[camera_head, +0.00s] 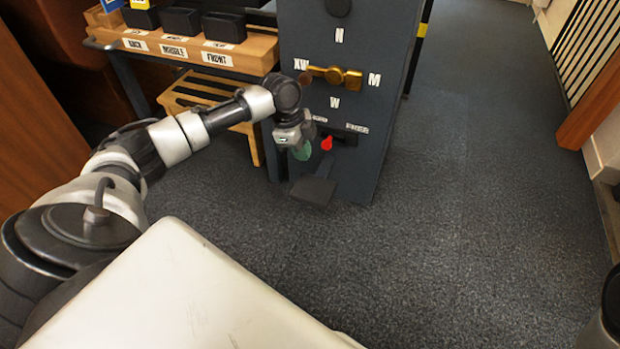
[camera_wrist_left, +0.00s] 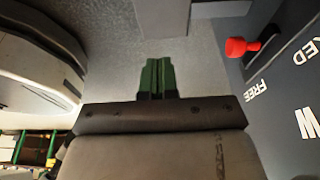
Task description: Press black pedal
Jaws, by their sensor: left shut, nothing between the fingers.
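The black pedal (camera_head: 313,191) sticks out low from the front of the dark grey cabinet (camera_head: 345,100), just above the carpet. In the left wrist view a grey block at the top edge, beyond the fingertips, looks like the pedal (camera_wrist_left: 163,17). My left gripper (camera_head: 303,152) has green fingertips and points downward, above the pedal and apart from it in the head view. Its fingers are shut together and empty, as the left wrist view shows (camera_wrist_left: 157,76). My right gripper is out of view.
A red lever (camera_head: 326,143) sits close to the right of my left gripper, by a FREE label. A brass handle (camera_head: 335,75) with letters around it is above. A wooden rack (camera_head: 190,48) with black blocks stands left. Open carpet (camera_head: 460,230) lies right.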

